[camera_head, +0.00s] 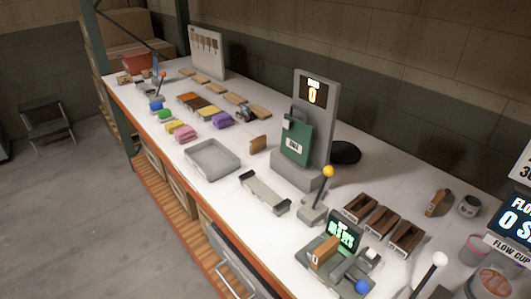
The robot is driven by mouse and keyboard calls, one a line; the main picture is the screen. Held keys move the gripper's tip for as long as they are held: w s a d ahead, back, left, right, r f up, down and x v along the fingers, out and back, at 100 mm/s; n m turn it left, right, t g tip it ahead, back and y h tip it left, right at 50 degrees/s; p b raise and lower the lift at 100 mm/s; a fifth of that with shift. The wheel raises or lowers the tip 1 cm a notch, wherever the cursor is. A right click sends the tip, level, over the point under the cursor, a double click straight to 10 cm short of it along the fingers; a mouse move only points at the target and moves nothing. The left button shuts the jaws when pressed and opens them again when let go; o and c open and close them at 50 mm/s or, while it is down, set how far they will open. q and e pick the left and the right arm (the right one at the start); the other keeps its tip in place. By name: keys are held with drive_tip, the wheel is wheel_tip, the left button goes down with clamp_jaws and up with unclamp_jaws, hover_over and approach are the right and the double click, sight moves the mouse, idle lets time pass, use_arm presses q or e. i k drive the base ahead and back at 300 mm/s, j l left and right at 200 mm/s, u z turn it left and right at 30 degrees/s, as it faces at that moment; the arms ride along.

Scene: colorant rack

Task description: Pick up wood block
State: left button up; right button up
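Several brown wooden pieces show on the white bench (222,228) in the head view. A small wood block (258,144) stands on the bench between the grey tray and the tall grey stand. Another wood block (323,251) with a pale mark sits on the grey device at the front. A third brown block (437,202) stands at the right near a small round jar. I cannot tell which block the task names. Neither of my grippers is in view.
An empty grey tray (212,142) lies mid-bench. A tall grey stand (331,118) with a green panel rises behind it. Yellow, white and blue knobbed levers stand near the front. Open brown boxes (382,220) are at the right. Coloured blocks and flat wooden slats lie farther back.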

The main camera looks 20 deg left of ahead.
sight(257, 145)
drive_tip(key=i+j+z, duration=0.15)
drive_tip(key=j+z, duration=0.2)
drive_tip(key=j, duration=0.75)
drive_tip(key=j+z, duration=0.3)
drive_tip(key=j, duration=0.85)
drive_tip(key=j+z, duration=0.35)
drive_tip(key=j, duration=0.8)
